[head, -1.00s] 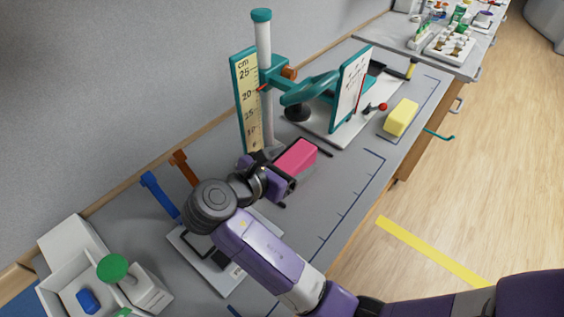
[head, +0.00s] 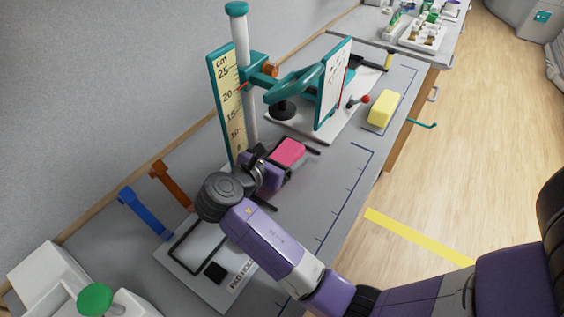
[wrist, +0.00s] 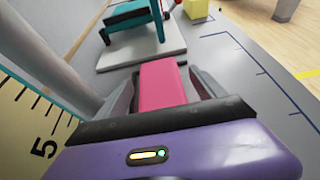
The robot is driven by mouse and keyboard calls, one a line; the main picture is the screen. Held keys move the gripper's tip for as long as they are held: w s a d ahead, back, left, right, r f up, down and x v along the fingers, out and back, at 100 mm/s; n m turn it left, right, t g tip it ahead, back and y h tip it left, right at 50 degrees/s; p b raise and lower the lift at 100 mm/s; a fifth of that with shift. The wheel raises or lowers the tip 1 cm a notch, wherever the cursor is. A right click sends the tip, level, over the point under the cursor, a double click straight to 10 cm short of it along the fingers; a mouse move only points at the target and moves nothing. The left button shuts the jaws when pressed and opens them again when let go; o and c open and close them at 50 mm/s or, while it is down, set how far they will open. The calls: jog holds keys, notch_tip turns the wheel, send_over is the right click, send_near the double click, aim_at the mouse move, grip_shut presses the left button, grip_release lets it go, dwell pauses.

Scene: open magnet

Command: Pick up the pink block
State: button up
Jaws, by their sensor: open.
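The pink block (head: 289,152) lies on the grey bench top, in front of the white base of the teal apparatus. My gripper (head: 292,164) is at the near side of the block, low over the bench, with its fingers pointing toward it. In the wrist view the pink block (wrist: 162,84) sits between the two open fingers of my gripper (wrist: 163,86), with a gap visible on the right side. I cannot tell whether the left finger touches it. The block's near end is hidden behind the gripper body.
The ruler post (head: 229,105) stands close at the gripper's left. The teal apparatus (head: 302,85) is beyond the block, with a yellow block (head: 382,107) to its right. The bench right of the block is clear.

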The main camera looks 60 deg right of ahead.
jog(key=shift+d, duration=0.2)
jog(key=c, duration=1.4)
